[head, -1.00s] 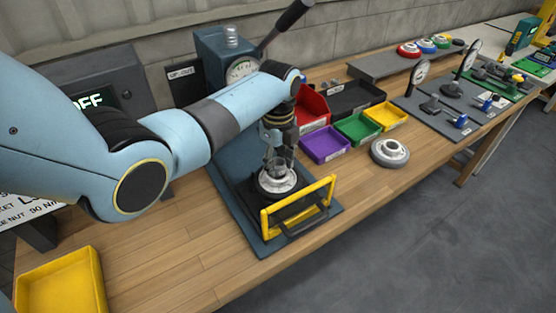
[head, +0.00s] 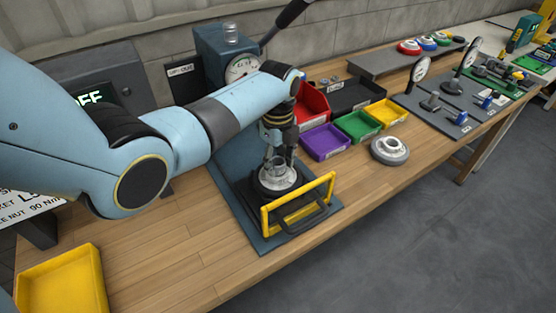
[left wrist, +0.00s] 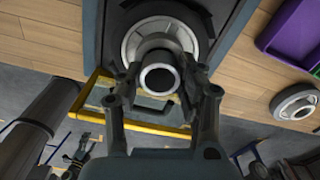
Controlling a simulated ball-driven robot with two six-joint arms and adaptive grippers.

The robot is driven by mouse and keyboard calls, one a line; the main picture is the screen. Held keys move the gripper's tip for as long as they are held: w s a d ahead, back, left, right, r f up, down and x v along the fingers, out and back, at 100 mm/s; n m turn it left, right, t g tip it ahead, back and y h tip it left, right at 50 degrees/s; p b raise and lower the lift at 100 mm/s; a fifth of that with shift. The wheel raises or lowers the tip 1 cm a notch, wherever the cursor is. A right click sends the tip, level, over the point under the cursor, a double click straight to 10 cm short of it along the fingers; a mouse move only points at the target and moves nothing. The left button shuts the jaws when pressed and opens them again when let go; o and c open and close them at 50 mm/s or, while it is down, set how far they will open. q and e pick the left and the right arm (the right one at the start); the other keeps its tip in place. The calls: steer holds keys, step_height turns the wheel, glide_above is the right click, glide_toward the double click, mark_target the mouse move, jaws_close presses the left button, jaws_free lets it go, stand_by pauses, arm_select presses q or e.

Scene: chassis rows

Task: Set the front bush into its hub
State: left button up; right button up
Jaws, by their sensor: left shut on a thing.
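My left gripper (head: 279,155) is shut on a metal bush (head: 274,163) above the press base. The bush is a short grey sleeve; the left wrist view shows its open end (left wrist: 160,79) between the two fingers (left wrist: 162,90). Below it a silver round hub (head: 279,182) sits in a dark seat on the press plate; it also shows in the left wrist view (left wrist: 133,45). The bush overlaps the hub in both views, so I cannot tell whether they touch. My right gripper is not in view.
A yellow guard frame (head: 298,206) stands at the front of the press plate. A second hub (head: 390,150) lies on the bench to the right, near purple (head: 325,143), green (head: 358,128) and yellow bins. A yellow tray (head: 62,283) is at the front left; the wood between is clear.

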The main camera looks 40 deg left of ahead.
arm_select(q)
steer(key=shift+f, duration=0.35)
stand_by(0.5)
steer(key=o, duration=1.3)
steer(key=shift+f, duration=0.1)
step_height(320, 180, up, 12)
